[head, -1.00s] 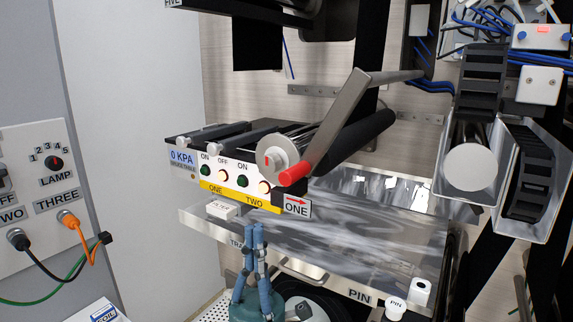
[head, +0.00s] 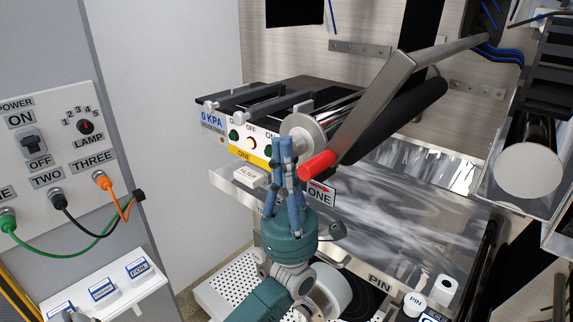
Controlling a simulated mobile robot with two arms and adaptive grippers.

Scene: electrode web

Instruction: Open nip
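The nip (head: 372,128) is a black roller beside a metal roller at the right end of the box-shaped unit. A flat metal arm (head: 372,105) slants across it, with a metal bar at its upper end. A red cylindrical grip (head: 317,165) sticks out at its lower front. My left gripper (head: 284,142) comes up from below, fingers pointing up, just left of the red grip and in front of the round metal roller end (head: 300,130). Its fingertips converge and look shut, with nothing seen between them. Contact with the grip cannot be told. My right gripper is not in view.
The unit's front panel (head: 236,150) has several buttons, partly hidden by my gripper. A shiny metal table (head: 400,210) lies below and right. A control panel with cables (head: 60,165) is on the left wall. A white box-holding shelf (head: 115,290) stands lower left.

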